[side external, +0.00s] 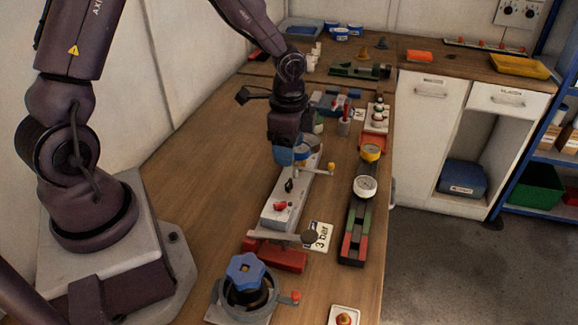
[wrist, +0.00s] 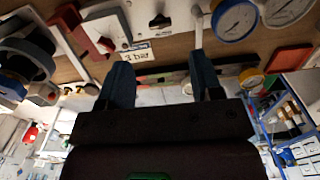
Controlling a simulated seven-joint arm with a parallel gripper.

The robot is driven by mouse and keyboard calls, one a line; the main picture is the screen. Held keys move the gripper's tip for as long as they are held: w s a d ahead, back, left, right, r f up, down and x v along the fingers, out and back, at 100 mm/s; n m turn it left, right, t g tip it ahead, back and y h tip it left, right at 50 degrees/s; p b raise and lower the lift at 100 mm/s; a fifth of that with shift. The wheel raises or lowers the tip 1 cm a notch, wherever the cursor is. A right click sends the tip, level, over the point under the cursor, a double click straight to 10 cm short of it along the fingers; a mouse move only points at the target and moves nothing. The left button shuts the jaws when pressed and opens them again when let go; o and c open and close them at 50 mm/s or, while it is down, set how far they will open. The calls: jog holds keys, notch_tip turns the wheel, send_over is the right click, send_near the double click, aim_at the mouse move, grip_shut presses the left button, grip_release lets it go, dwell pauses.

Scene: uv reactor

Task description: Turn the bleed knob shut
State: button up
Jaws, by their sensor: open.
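A long pale panel (side external: 268,213) lies on the bench and carries a red knob (side external: 280,206) and a small upright black knob (side external: 289,185). Both show in the wrist view, the red knob (wrist: 105,44) at upper left and the black knob (wrist: 160,20) at top centre. I cannot read a label saying which is the bleed knob. My gripper (side external: 286,157) is over the far end of the panel, beside a blue-rimmed gauge. In the wrist view its two blue-grey fingers (wrist: 163,82) are apart, with nothing held between them.
A lever with a yellow end (side external: 331,166) sticks out right of the panel. A dark round handle (side external: 309,237) and a "3 bar" card (side external: 319,236) are at the near end. A blue handwheel (side external: 245,271) stands in front. Bench left of the panel is clear.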

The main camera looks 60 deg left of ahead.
notch_tip(320, 180, up, 4)
jog(key=shift+r, duration=0.1)
dwell(0.4)
jog(key=s+d+r+n+t, duration=0.1)
jog(key=s+r+n, duration=0.3)
jog(key=s+r, duration=0.4)
jog(key=s+d+r+n+t, duration=0.2)
jog(key=s+r+n+t, duration=0.2)
jog(key=s+r, duration=0.3)
jog(key=shift+s+d+r+n+t, duration=0.3)
jog(key=shift+r+n, duration=0.3)
jog(key=shift+r, duration=0.35)
